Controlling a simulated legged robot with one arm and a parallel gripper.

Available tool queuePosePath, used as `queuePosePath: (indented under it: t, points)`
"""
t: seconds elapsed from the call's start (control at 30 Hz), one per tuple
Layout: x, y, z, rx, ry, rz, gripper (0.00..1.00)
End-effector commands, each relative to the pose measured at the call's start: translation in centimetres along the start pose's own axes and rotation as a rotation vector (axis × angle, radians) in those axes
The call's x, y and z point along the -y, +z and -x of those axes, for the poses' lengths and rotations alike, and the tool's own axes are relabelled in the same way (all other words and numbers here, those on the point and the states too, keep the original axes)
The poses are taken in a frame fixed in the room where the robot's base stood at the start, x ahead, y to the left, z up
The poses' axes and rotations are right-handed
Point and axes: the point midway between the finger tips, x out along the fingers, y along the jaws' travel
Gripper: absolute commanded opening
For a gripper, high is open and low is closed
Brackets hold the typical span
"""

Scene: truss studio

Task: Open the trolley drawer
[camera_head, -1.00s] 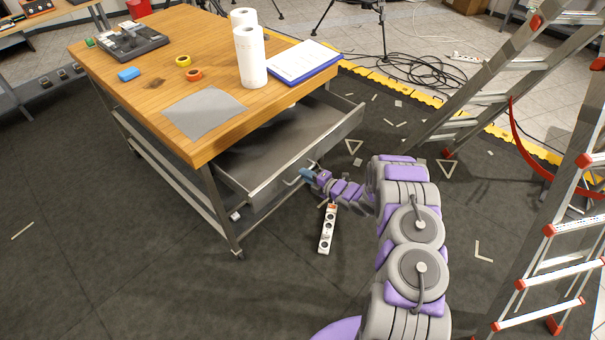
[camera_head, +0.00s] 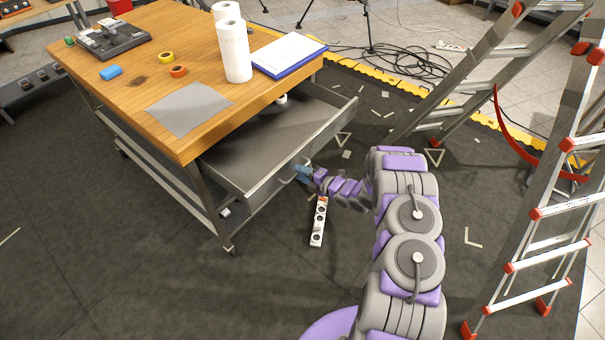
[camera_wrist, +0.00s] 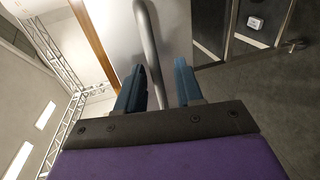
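The trolley (camera_head: 177,147) has a wooden top and a metal frame. Its grey drawer (camera_head: 233,154) is pulled well out toward the right, its inside visible from above. My gripper (camera_head: 303,174) is at the handle on the drawer's front. In the wrist view, my gripper's two blue fingers (camera_wrist: 160,87) stand apart with the metal handle bar (camera_wrist: 148,42) running between them. The bar lies close to the left finger, with a gap to the right one. A small white item (camera_head: 282,99) shows in the drawer's back corner.
A power strip (camera_head: 319,222) lies on the floor beneath my arm. Ladders (camera_head: 545,210) stand at the right. Dark floor at the front left is clear.

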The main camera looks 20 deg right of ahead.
Motion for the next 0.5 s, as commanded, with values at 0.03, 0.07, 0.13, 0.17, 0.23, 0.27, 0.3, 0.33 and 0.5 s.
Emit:
queuePosePath:
  t: [0.03, 0.07, 0.13, 0.17, 0.23, 0.27, 0.3, 0.33, 0.5]
  points:
    - [-0.1, 0.0, 0.0, 0.0, 0.001, 0.0, 0.38]
    - [-0.1, 0.0, 0.0, 0.0, 0.001, 0.001, 0.38]
    - [-0.1, 0.0, 0.0, 0.001, 0.002, 0.001, 0.38]
    - [-0.1, 0.0, 0.0, 0.001, 0.002, 0.001, 0.38]
    - [-0.1, 0.1, 0.1, 0.001, 0.002, 0.001, 0.38]
    - [-0.1, 0.1, 0.2, 0.001, 0.002, 0.001, 0.38]
    - [-0.2, 0.1, 0.3, 0.001, 0.003, 0.001, 0.38]
    - [-0.2, 0.1, 0.6, 0.001, 0.002, 0.001, 0.38]
    - [-0.2, 0.1, 3.0, 0.004, 0.003, -0.003, 0.38]
